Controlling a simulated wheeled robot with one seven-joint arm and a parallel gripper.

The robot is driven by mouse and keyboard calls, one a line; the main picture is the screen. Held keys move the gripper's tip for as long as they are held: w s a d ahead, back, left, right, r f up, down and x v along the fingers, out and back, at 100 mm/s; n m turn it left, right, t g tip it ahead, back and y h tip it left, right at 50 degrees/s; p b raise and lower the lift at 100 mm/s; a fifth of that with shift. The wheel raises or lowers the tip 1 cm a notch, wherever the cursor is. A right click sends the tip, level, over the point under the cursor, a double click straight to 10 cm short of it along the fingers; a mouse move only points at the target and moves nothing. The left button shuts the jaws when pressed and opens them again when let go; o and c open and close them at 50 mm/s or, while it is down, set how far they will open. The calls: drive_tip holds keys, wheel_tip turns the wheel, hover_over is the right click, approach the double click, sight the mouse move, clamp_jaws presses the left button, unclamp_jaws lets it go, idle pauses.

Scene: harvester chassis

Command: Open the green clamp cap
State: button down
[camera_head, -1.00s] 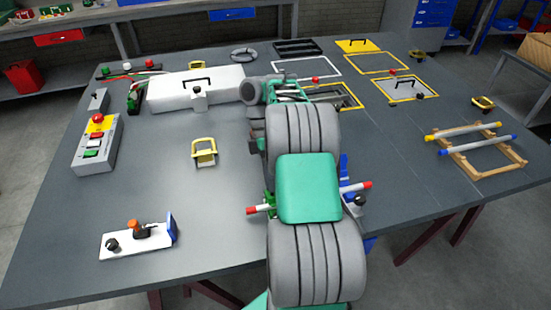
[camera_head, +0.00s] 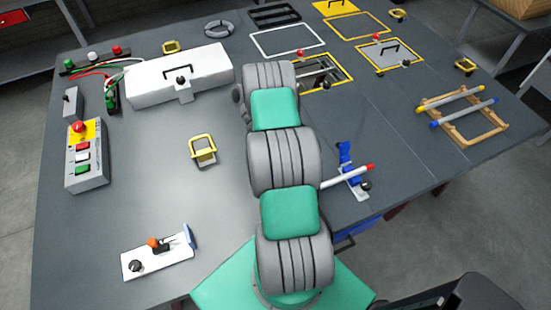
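A white rod with a red end (camera_head: 347,177) lies at a blue clamp (camera_head: 346,155) just right of my arm. My arm covers the rod's left part, and no green clamp cap shows there now. A small green-and-black part (camera_head: 111,98) stands by the wires left of the white box; I cannot tell whether it is a clamp. My arm reaches away over the table. My gripper is hidden behind the arm's far links, so its fingers and anything between them do not show.
A white box with a handle (camera_head: 180,76), a yellow handle (camera_head: 203,150), a button box (camera_head: 86,155) and a white plate with an orange-topped lever (camera_head: 158,250) stand on the left. Framed hatches (camera_head: 388,54) and a wooden rack (camera_head: 462,115) are on the right.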

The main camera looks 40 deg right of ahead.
idle(0.4)
drive_tip(key=c, duration=1.5)
unclamp_jaws()
drive_tip(key=shift+c, duration=0.2)
drive_tip(key=shift+r, duration=0.1)
drive_tip(key=s+a+r, duration=0.1)
drive_tip(key=r, duration=0.2)
drive_tip(key=s+a+r+b, duration=0.1)
drive_tip(key=s+r, duration=0.1)
drive_tip(key=r, duration=0.1)
drive_tip(key=s+a+r, duration=0.1)
drive_tip(key=r, duration=0.2)
drive_tip(key=shift+s, duration=0.4)
drive_tip(key=s+a+r+b, duration=0.2)
drive_tip(key=s+a+r, duration=0.1)
drive_tip(key=s, duration=0.4)
drive_tip(key=shift+a+r, duration=0.4)
drive_tip(key=shift+a, duration=0.35)
drive_tip(key=shift+s+d, duration=0.1)
